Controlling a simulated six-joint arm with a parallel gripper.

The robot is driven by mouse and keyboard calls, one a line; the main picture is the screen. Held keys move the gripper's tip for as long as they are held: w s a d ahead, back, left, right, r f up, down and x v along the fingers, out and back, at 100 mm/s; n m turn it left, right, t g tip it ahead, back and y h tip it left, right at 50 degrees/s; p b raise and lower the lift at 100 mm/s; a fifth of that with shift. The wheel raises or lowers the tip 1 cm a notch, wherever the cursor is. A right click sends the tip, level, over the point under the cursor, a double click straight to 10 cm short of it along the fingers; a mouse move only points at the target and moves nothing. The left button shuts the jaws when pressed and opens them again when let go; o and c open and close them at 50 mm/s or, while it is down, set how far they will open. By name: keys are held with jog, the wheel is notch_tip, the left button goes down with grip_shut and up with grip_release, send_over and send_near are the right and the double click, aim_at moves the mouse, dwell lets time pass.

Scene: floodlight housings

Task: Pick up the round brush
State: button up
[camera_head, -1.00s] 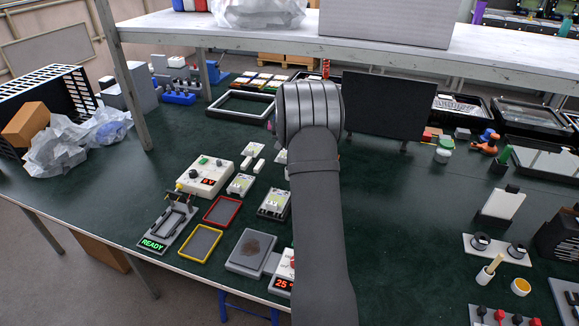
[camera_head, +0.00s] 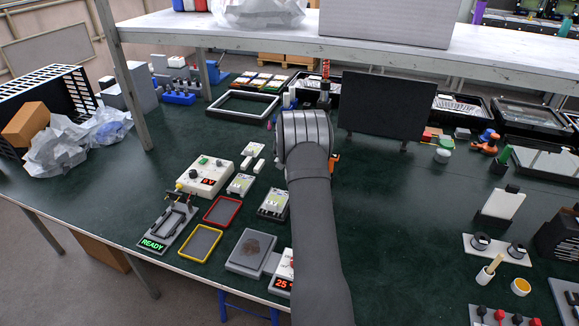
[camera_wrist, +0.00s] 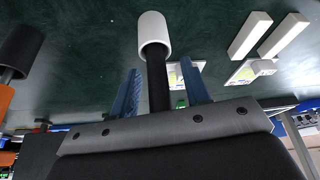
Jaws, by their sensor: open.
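My gripper (camera_wrist: 161,90) is open in the wrist view, with a blue finger on each side. A white cylinder (camera_wrist: 154,35) on a dark rod shows between and beyond the fingers, with gaps to both. I cannot tell for certain whether it is the round brush. A black cylinder (camera_wrist: 19,48) stands to the left, by an orange part (camera_wrist: 14,103). In the head view my wrist hides most of this spot; an upright dark piece (camera_head: 326,90) shows behind it. A pale stick (camera_head: 495,262), possibly a brush handle, leans in a white cup (camera_head: 485,276) at the right.
Two white bars (camera_wrist: 284,35) lie to the right in the wrist view. A dark panel (camera_head: 388,105) stands right of my wrist, and an empty frame (camera_head: 225,113) lies behind left. A shelf (camera_head: 400,55) spans above the back.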

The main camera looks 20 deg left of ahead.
jog(key=shift+c, duration=0.2)
grip_shut()
jog(key=shift+r, duration=0.1)
